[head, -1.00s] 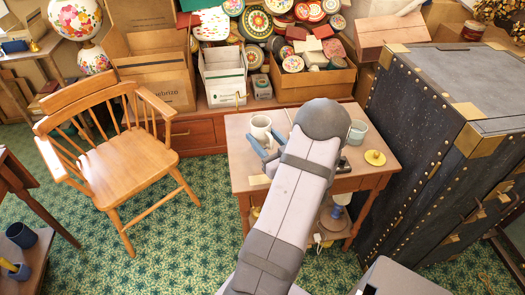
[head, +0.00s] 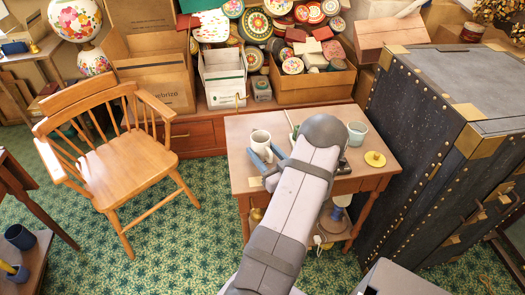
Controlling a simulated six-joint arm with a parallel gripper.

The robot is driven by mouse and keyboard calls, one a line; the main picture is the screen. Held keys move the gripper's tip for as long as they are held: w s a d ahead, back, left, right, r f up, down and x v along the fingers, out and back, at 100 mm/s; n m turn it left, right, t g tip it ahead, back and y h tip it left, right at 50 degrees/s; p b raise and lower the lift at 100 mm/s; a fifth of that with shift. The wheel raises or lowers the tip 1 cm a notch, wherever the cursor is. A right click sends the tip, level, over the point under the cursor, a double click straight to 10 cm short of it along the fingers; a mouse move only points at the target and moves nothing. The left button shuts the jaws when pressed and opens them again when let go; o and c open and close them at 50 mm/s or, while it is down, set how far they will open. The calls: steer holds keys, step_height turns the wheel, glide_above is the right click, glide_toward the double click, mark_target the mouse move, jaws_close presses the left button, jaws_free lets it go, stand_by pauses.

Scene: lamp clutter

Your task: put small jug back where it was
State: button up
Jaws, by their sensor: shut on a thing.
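The small jug (head: 260,141) is a pale, cream-white vessel, upright at the left part of the small wooden table (head: 237,133). My gripper (head: 263,158) has blue fingers and is shut on the jug from its near side. The fingers hide the jug's lower part. I cannot tell whether its base touches the tabletop or hangs just above it. My grey arm crosses the middle of the table and hides part of it.
A grey-green cup (head: 356,133) and a yellow round lidded thing (head: 375,158) stand on the table's right side. Something with a thin stick (head: 289,121) shows behind my arm. A dark trunk (head: 420,130) stands right, a wooden chair (head: 125,160) left.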

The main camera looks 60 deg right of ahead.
steer(key=o, duration=1)
steer(key=shift+f, duration=0.2)
steer(key=o, duration=0.4)
steer(key=shift+o, duration=0.2)
steer(key=shift+r, duration=0.15)
steer(key=shift+r, duration=0.15)
steer(key=shift+s+a, duration=0.1)
steer(key=shift+s, duration=0.25)
steer(key=b+v, duration=0.1)
steer(key=v, duration=1)
steer(key=shift+s+a, duration=0.1)
